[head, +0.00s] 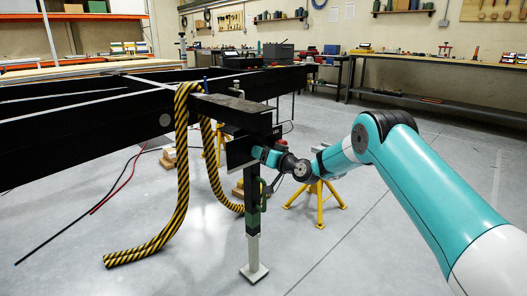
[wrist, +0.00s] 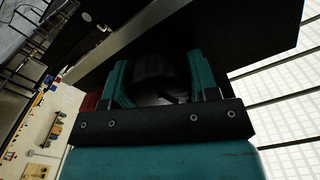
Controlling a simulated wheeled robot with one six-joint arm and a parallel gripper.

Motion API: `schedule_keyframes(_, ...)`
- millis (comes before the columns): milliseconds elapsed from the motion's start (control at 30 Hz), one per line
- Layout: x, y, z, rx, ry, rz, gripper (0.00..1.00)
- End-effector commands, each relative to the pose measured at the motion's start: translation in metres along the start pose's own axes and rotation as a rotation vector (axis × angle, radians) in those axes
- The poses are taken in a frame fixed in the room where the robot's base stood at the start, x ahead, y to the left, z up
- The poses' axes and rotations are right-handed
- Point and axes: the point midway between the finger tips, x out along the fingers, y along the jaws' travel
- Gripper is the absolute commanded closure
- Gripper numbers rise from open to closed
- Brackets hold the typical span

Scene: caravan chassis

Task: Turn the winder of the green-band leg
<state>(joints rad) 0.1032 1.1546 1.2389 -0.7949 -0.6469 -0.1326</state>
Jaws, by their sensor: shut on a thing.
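The green-band leg (head: 252,224) stands upright under the front corner of the black chassis, its square pale foot (head: 254,272) on the floor. It has a green band near mid-height and a green part on its side. My gripper (head: 262,154) is at the top of this leg, beside a dark plate. In the wrist view my gripper (wrist: 157,80) has its teal fingers on both sides of a dark rounded thing, the winder (wrist: 155,66), and is shut on it. The winder is dark in the wrist view and hidden behind my gripper in the head view.
A yellow-black striped strip (head: 182,165) hangs over the chassis beam (head: 85,125) and trails on the floor. A yellow stand (head: 318,203) is behind my wrist. Red and black cables (head: 118,188) lie at the left. The floor at the front right is clear.

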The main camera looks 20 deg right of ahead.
Motion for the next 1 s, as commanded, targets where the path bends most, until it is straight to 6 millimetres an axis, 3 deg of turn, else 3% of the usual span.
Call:
schedule_keyframes(600, -0.0003, -0.0006, -0.0005, 0.542, -0.002, 0.001, 0.69)
schedule_keyframes(1000, -0.0003, -0.0002, 0.0006, 0.711, -0.002, 0.001, 0.69)
